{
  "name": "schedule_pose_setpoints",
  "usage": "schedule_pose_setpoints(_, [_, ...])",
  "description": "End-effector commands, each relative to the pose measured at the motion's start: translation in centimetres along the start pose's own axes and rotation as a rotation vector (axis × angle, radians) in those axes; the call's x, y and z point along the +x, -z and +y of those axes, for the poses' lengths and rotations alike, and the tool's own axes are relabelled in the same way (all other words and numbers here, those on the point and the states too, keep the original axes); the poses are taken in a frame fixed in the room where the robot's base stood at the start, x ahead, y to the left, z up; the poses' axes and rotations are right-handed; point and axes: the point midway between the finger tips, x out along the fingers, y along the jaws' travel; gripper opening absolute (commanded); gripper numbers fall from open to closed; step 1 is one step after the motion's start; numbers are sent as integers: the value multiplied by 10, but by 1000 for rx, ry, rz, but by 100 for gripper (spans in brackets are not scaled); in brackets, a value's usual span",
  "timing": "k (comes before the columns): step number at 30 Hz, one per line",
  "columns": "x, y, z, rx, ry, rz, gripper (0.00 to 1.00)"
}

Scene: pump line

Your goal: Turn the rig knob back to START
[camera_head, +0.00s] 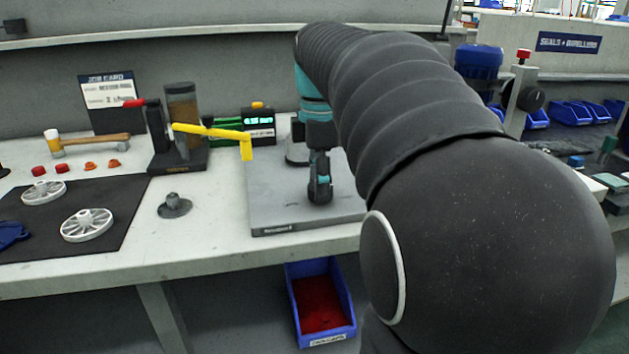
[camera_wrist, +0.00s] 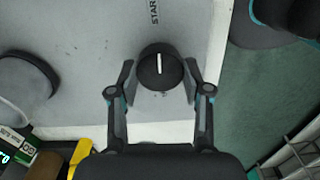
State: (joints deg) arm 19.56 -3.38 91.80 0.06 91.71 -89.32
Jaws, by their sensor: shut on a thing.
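The rig knob (camera_wrist: 160,74) is a round black knob with a white pointer line. It stands on the grey rig plate (camera_wrist: 95,75). In the wrist view the line runs up the picture, roughly towards the START lettering (camera_wrist: 153,12), which sits slightly left of the line's direction. My gripper (camera_wrist: 160,80) has one finger on each side of the knob and is shut on it.
A yellow lever (camera_head: 215,132) reaches over the plate's left rear corner, near a green-lit display box (camera_head: 259,124). A grey flanged part (camera_head: 174,206) and white wheels (camera_head: 86,225) lie to the left. A blue bin (camera_head: 346,310) is below the bench edge.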

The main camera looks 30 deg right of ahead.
Motion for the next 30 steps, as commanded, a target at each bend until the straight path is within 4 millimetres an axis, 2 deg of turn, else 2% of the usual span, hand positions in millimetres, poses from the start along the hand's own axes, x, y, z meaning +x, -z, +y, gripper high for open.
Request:
schedule_pose_setpoints(9, [-1, -1, 3, -80, -10, -4, 14])
schedule_pose_setpoints(22, [-1, -1, 3, -89, -10, -5, 14])
schedule_pose_setpoints(23, [-1, -1, 3, -89, -10, -5, 51])
schedule_pose_setpoints(25, [-1, -1, 3, -88, -10, -4, 69])
schedule_pose_setpoints(26, [-1, -1, 3, -88, -9, -4, 74])
schedule_pose_setpoints(30, [-1, 0, 2, -89, -7, -3, 74])
